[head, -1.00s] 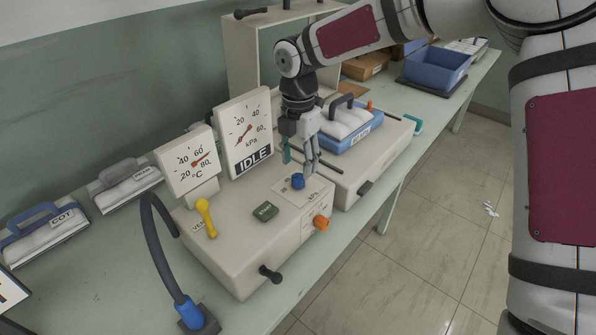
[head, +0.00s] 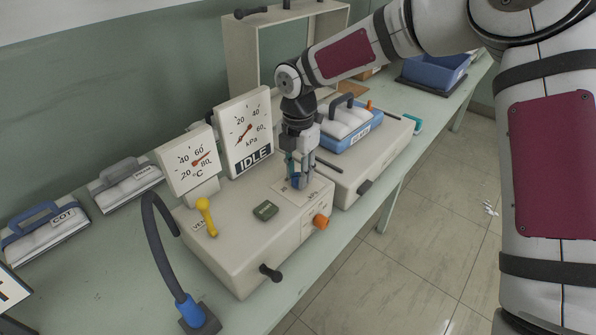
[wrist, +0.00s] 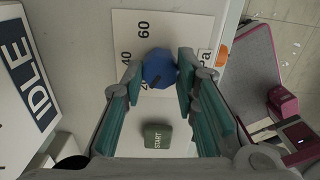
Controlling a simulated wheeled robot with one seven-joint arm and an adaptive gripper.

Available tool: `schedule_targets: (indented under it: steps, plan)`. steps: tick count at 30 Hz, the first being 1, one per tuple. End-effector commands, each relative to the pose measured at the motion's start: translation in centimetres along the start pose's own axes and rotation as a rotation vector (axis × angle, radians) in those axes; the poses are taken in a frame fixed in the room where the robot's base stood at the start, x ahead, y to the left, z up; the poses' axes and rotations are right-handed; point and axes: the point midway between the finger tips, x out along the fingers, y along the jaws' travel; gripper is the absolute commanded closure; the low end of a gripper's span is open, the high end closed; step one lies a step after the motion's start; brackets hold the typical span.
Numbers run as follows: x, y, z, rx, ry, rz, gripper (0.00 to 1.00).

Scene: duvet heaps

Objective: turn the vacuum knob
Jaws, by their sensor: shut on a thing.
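The vacuum knob is a blue knob with a dark pointer line, on a white dial plate marked with numbers and kPa, on top of the beige machine (head: 240,240). In the wrist view the knob (wrist: 159,70) sits between my two teal fingertips, its pointer slanting near the 20 mark. My gripper (head: 298,182) points down over the dial plate and is shut on the knob; in the head view its fingers mostly hide the knob. The kPa gauge (head: 245,130) behind reads low, with an IDLE sign under it.
A green START button (wrist: 157,138) lies close to the knob. A yellow VENT lever (head: 206,215), an orange knob (head: 321,221) and a temperature gauge (head: 188,165) are nearby.

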Motion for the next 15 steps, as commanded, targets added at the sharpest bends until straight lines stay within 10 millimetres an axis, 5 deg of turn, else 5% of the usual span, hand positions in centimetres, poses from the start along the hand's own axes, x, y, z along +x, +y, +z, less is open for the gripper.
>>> schedule_targets:
  steps: [15]
  plan:
    - [0.02, 0.04, -0.01, 0.199, -0.002, -0.001, 1.0]
